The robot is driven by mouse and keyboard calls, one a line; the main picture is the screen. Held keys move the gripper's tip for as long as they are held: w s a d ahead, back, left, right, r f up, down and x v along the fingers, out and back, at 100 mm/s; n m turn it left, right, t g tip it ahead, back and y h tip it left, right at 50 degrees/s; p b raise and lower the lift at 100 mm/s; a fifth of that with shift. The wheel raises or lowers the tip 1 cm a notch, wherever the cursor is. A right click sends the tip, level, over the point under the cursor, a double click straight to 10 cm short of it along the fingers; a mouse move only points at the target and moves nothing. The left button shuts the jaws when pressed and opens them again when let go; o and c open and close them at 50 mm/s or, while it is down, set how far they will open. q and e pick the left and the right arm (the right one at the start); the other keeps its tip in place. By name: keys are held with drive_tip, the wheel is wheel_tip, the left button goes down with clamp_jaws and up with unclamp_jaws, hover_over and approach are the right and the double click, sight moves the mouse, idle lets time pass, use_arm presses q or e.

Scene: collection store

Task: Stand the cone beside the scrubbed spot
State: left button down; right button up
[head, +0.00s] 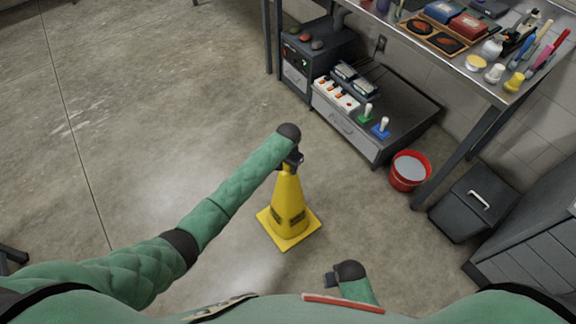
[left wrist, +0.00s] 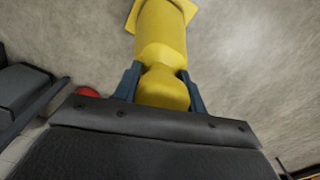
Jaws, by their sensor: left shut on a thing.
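The yellow cone (head: 288,205) is upright in the head view, with its square base low at or near the floor; I cannot tell if the base touches. My left gripper (head: 293,160) is at the cone's top, shut on it. In the left wrist view the two fingers (left wrist: 160,88) clasp the cone's neck, and the cone body (left wrist: 160,35) extends away from them. My right gripper (head: 332,280) is low in the head view, near my body, apart from the cone; its fingers are too small to tell. A pale, scuffed patch (head: 82,118) shows on the floor at the left.
A red bucket (head: 409,171) and a dark bin (head: 472,204) stand on the right. A low grey cabinet (head: 350,132) with switches and a workbench (head: 440,48) loaded with tools are at the upper right. The floor at left and centre is open.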

use_arm(q)
drive_tip(key=c, duration=0.8)
unclamp_jaws()
drive_tip(key=shift+f, duration=0.1)
use_arm(e)
drive_tip(key=shift+w+r, duration=0.1)
